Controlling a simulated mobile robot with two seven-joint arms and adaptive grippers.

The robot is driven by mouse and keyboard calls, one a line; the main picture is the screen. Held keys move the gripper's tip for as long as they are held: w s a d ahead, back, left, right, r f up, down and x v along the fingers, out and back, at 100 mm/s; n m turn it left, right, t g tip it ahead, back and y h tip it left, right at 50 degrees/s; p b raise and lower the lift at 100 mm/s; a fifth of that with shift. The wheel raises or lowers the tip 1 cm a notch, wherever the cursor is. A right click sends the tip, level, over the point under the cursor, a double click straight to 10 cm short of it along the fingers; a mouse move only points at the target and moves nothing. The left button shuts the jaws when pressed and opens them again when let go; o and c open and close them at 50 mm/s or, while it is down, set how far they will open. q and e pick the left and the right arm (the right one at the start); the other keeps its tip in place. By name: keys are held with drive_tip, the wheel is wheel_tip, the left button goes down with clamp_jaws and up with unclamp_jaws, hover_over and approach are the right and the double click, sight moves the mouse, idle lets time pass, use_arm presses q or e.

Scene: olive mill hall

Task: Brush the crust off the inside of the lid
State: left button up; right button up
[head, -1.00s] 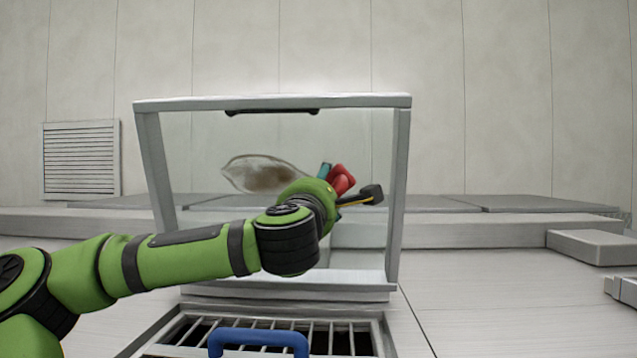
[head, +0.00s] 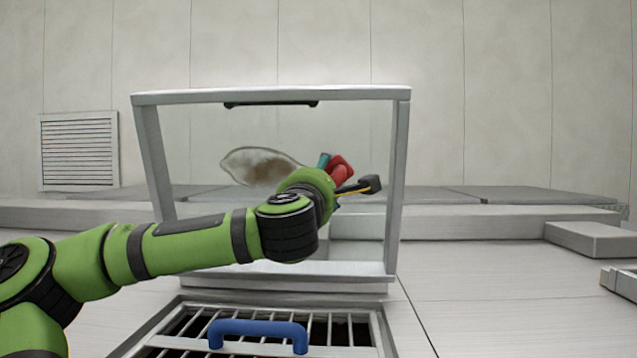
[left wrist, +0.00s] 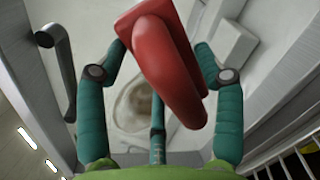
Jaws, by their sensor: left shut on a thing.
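The lid (head: 148,150) stands raised, a clear pane in a pale grey frame with a dark handle along its top edge. A brown crust patch (head: 262,168) with a pale outline shows on the pane; its right end is hidden behind my left gripper. The crust also shows in the left wrist view (left wrist: 133,103), partly behind a finger. My left gripper (head: 330,180) is in front of the pane, just right of the crust. Whether the brush touches the pane I cannot tell. My right gripper is not in view.
Below the lid is a metal grate (head: 345,335) over a dark opening, with a blue handle (head: 258,330) across it. Low grey blocks (head: 590,238) lie at the right. A louvred vent (head: 79,150) is on the back wall. The pale surface right of the grate is clear.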

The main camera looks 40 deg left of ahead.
use_arm(q)
drive_tip(key=shift+w+a+r, duration=0.2)
drive_tip(key=shift+w+a, duration=0.2)
drive_tip(key=shift+w, duration=0.1)
